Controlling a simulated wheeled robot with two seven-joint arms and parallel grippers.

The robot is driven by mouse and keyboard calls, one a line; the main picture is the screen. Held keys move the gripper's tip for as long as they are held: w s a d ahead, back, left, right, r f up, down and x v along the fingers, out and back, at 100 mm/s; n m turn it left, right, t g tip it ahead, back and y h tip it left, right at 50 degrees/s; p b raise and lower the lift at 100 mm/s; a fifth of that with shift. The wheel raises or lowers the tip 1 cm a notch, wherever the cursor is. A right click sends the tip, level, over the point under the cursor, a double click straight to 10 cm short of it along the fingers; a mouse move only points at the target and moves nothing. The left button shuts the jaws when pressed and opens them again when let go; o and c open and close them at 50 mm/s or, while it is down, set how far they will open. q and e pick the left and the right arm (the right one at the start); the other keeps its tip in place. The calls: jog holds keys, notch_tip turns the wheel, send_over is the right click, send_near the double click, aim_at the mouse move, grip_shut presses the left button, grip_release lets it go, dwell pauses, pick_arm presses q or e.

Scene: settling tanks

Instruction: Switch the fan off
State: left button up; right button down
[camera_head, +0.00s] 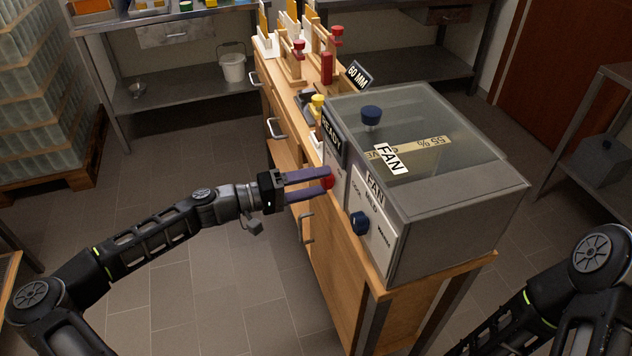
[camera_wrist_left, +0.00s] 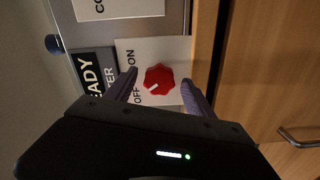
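The grey cabinet (camera_head: 455,215) with a glass top stands on a wooden bench. A red knob (camera_head: 328,181) sits farther left on the front, near a READY sign. In the left wrist view the red knob (camera_wrist_left: 159,79) has ON and OFF lettering beside it; its white mark lies at its lower left, on the OFF side. My left gripper (camera_head: 329,182) is open, its purple fingers on either side of the red knob with gaps visible. My right gripper is out of view.
A blue-topped piece (camera_head: 371,116) shows at the cabinet's glass top. Drawer handles (camera_head: 306,228) stick out below.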

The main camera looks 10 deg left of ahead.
pick_arm(q)
jog(key=b+v, duration=0.1)
jog(key=v, duration=0.6)
jog(key=shift+s+a, duration=0.25)
jog(key=shift+a, duration=0.05)
dwell(0.4)
